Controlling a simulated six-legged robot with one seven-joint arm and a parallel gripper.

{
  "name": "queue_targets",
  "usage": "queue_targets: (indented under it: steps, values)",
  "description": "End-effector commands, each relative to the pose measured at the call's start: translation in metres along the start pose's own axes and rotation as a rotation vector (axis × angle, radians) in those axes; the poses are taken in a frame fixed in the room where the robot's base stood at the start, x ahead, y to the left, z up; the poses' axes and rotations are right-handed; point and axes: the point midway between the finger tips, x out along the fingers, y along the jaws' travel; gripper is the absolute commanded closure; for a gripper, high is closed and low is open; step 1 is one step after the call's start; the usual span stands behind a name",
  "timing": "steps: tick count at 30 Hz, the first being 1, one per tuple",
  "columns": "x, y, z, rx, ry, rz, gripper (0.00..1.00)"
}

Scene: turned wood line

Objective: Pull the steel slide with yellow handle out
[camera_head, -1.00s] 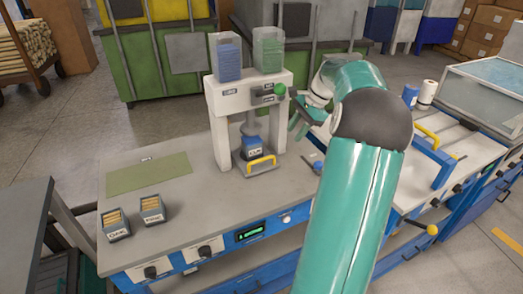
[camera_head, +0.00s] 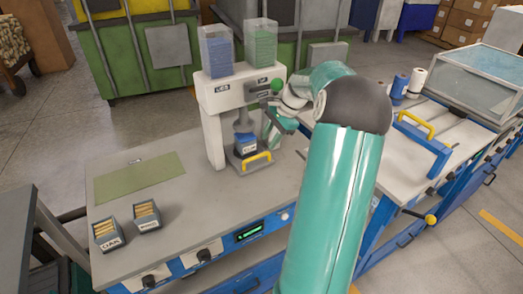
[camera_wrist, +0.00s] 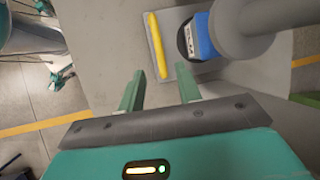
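The steel slide (camera_head: 235,163) lies flat at the base of the white press, with a yellow handle (camera_head: 257,162) along its front edge. A blue labelled block (camera_head: 246,143) sits on it under the press ram. In the wrist view the yellow handle (camera_wrist: 157,46) lies just beyond my fingertips, with the grey slide plate (camera_wrist: 178,18) and blue block (camera_wrist: 201,36) beside it. My gripper (camera_wrist: 158,78) is open and empty, its two green fingers apart. In the head view my gripper (camera_head: 274,124) is beside the press's right post, partly hidden by my arm.
Two clear hoppers (camera_head: 240,48) stand on the press, and a green knob (camera_head: 277,85) is at its upper right. A green mat (camera_head: 138,178) and two small boxes (camera_head: 147,214) lie at the bench's left. The bench front centre is clear.

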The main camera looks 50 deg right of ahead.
Motion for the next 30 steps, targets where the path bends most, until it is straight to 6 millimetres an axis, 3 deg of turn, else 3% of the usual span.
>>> queue_targets:
  steps: [3, 9, 21, 26, 30]
  values:
    - [0.025, 0.000, 0.000, 0.001, -0.002, 0.003, 0.66]
    - [0.054, -0.002, 0.001, 0.001, -0.001, 0.001, 0.66]
    - [0.064, -0.003, 0.001, 0.000, 0.000, 0.000, 0.66]
    - [0.064, -0.003, 0.001, 0.000, 0.000, 0.000, 0.97]
    - [0.063, -0.003, 0.001, 0.001, 0.000, 0.000, 1.00]
